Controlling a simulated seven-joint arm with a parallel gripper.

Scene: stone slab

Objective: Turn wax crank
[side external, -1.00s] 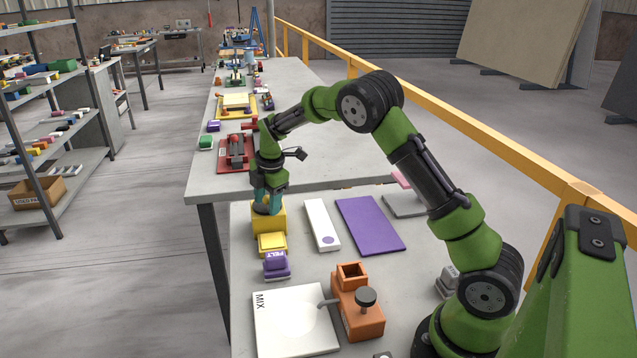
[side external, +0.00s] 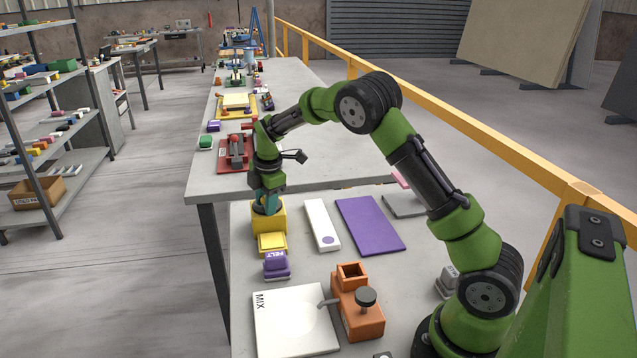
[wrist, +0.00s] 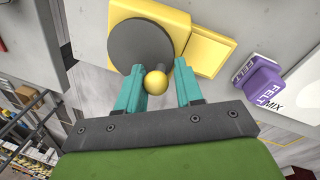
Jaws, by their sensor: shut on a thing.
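The wax crank is a yellow box (side external: 268,222) at the slab's far left edge, with a dark round disc (wrist: 138,45) and a round yellow knob (wrist: 155,82) near the disc's rim. In the side view my gripper (side external: 267,205) points down over the disc. In the wrist view its teal fingers (wrist: 157,78) stand on both sides of the knob, shut on it. The knob itself is hidden by the fingers in the side view.
A yellow tray (side external: 271,243) joins the box. A purple FELT block (side external: 277,265), a white MIX plate (side external: 296,320) and an orange machine (side external: 358,310) stand nearer. A white strip (side external: 321,225) and purple mat (side external: 370,224) lie right. The other table holds a red device (side external: 236,153).

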